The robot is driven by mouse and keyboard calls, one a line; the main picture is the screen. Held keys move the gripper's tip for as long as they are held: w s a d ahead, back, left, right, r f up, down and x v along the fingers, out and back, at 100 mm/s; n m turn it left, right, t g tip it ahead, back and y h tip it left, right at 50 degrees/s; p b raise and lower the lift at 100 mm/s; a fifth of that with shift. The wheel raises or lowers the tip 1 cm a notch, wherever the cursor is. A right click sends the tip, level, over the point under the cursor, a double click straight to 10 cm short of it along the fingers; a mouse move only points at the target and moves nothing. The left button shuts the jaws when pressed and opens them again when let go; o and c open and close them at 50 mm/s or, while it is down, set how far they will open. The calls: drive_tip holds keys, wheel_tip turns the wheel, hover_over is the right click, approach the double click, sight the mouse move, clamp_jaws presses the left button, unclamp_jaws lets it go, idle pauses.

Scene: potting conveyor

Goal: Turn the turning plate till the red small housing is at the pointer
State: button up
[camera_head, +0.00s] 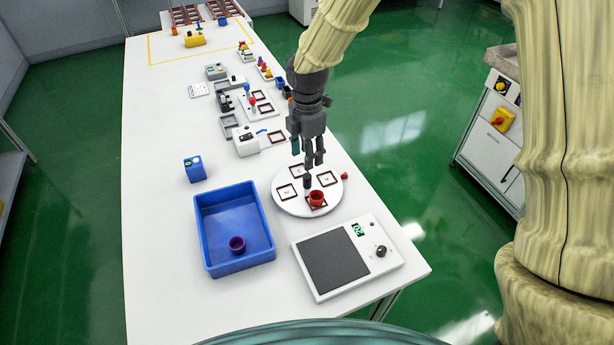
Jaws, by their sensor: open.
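The white round turning plate (284,204) lies on the white table, right of the blue bin. It carries several dark red square frames. The red small housing (317,196) sits at a frame on the plate's front part. A small red piece (344,176), perhaps the pointer, is on the table just off the plate's right edge; the housing is apart from it, nearer the front. My gripper (313,172) is above the plate, pointing down, just behind the housing. It is open and empty. I cannot tell whether a fingertip touches the plate.
A blue bin (203,232) holds a purple cup (237,244). A white device with a dark pad (377,273) stands in front of the plate. A blue box (194,168) is at left. Several small devices and parts line the table behind.

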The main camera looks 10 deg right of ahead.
sight(307, 176)
drive_tip(key=shift+f+p, duration=1.05)
drive_tip(key=shift+f, duration=3.75)
clamp_jaws()
